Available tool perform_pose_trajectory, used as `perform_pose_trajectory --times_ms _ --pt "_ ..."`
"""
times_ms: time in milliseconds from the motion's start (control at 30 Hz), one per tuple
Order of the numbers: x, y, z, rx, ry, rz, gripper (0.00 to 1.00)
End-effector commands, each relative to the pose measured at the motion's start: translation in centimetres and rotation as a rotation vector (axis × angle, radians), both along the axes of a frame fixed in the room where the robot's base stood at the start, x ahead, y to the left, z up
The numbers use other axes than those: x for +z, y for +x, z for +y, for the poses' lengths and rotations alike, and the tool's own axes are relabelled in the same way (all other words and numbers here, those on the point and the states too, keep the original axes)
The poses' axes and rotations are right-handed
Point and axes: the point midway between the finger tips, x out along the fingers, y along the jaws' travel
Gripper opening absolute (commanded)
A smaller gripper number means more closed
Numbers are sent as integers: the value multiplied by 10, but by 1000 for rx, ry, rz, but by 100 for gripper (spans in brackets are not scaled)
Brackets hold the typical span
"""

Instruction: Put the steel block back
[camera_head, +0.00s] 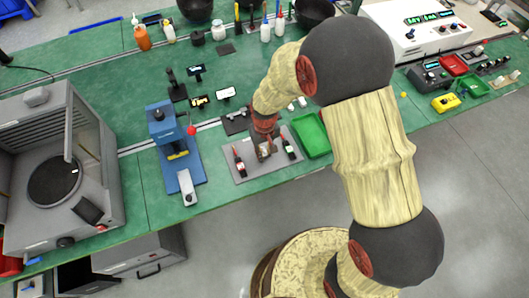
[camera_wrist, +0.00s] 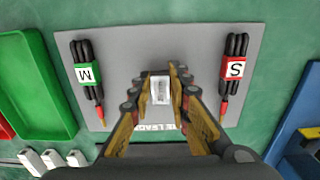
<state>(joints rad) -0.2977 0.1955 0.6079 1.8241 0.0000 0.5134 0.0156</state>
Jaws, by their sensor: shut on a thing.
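The steel block (camera_wrist: 161,91), a small pale silver piece, sits between the fingertips of my gripper (camera_wrist: 161,80) in the wrist view. My gripper is shut on it, with one finger on each side. In the head view my gripper (camera_head: 265,146) points down over the grey mat (camera_head: 247,177), which also shows in the wrist view (camera_wrist: 160,40). There the block is mostly hidden by my gripper. I cannot tell whether the block touches the mat.
Black lead bundles flank my gripper on the mat, one tagged M (camera_wrist: 88,73), one tagged S (camera_wrist: 233,69). A green tray (camera_wrist: 36,85) lies beside the mat. White pieces (camera_wrist: 52,160) lie near it. A blue press (camera_head: 172,140) stands left of the mat in the head view.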

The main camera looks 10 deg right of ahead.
Motion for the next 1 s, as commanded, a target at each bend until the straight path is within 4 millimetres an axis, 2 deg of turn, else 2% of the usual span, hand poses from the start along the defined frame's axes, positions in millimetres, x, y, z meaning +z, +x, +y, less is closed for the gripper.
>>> perform_pose_trajectory --times_ms 167,200,500,833,1000 --pt "-4 0 0 0 0 0 0" --pt "-3 0 0 0 0 1 20" --pt "-3 0 0 0 0 1 37" --pt "0 0 0 0 0 0 37" --pt "21 1 0 0 1 -3 37"
